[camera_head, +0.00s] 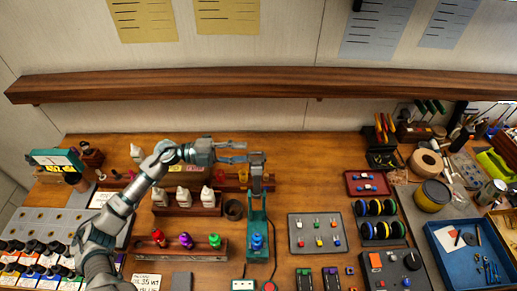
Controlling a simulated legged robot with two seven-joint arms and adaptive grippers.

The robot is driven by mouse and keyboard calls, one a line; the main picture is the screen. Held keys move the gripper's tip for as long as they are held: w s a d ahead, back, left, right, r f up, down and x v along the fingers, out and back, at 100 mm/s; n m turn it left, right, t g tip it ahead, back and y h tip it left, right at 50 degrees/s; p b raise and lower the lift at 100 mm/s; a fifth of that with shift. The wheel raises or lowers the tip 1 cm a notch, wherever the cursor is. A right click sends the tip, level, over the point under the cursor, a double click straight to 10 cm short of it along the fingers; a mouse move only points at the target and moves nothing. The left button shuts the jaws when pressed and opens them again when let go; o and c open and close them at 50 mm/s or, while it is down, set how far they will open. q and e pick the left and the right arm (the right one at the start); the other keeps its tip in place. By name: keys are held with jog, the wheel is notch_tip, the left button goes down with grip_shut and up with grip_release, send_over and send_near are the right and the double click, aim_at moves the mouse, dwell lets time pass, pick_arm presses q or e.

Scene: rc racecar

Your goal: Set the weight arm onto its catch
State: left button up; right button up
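A green stand (258,238) with a blue knob (257,242) is at the middle of the bench. A grey upright piece (257,176) rises at its far end; it may be the weight arm, but I cannot tell for sure. The catch is too small to make out. My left gripper (240,152) reaches in from the left, just left of the top of that upright piece. Its two fingers point right and look apart, with nothing visible between them. I cannot tell whether a fingertip touches the piece. My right gripper is not in view.
A wooden rack with white bottles (183,198) and a rack with coloured knobs (190,247) stand left of the stand. A grey switch panel (300,247) lies right. Bare bench shows at the back right of the stand.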

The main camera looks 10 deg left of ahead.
aim_at(254, 153)
pick_arm(q)
jog(key=d, duration=0.4)
jog(key=shift+w+d+r+p, duration=0.1)
jog(key=shift+w+d+p, duration=0.2)
jog(key=shift+d+p, duration=0.1)
jog(key=shift+w+d, duration=0.2)
jog(key=shift+d, duration=0.35)
grip_shut()
